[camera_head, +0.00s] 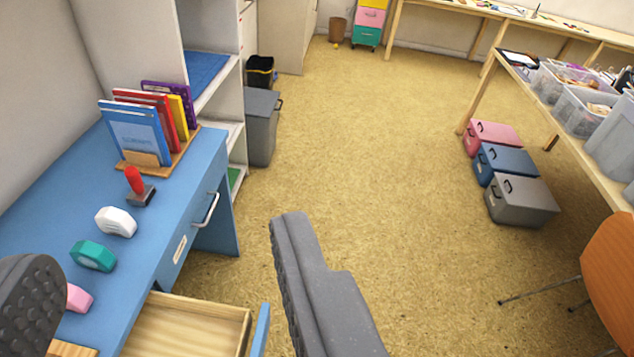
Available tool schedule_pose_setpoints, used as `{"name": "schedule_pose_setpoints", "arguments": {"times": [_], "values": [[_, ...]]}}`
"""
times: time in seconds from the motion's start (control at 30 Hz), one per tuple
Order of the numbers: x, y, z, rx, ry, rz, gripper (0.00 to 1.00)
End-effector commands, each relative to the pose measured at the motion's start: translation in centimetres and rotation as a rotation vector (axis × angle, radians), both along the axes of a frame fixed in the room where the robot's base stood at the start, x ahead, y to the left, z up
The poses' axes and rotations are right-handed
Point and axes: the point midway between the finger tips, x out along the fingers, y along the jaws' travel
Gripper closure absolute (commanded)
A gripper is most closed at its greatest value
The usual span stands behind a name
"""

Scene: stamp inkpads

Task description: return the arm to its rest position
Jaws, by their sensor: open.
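My gripper (165,285) shows at the bottom of the view with its two dark grey fingers wide apart. It is open and nothing shows between the fingertips except the desk and drawer beyond. The left finger is cut off by the left edge, in front of the blue desk (60,205). The right finger stands over the floor, right of the open drawer. My arm's overall pose is not visible.
An open wooden drawer (190,325) juts from the desk. A red-handled stamp (137,185) and white, green and pink items stand on the desk, before a book rack. Boxes (522,200), a table and an orange chair (610,270) are right. The middle floor is clear.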

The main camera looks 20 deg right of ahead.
Motion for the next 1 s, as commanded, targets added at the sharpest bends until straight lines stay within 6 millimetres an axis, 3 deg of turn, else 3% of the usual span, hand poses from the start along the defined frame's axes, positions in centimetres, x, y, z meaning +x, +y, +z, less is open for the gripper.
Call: {"name": "schedule_pose_setpoints", "arguments": {"times": [0.1, 0.57, 0.9, 1.0], "values": [[-1.4, -0.6, 1.8, 0.024, -0.042, -0.028, 0.46], [-1.5, -0.5, 2.8, 0.032, -0.048, -0.032, 0.46], [-1.5, -0.5, 8.1, 0.032, -0.048, -0.032, 0.46], [-1.5, -0.5, 8.6, 0.032, -0.048, -0.032, 0.46]]}}
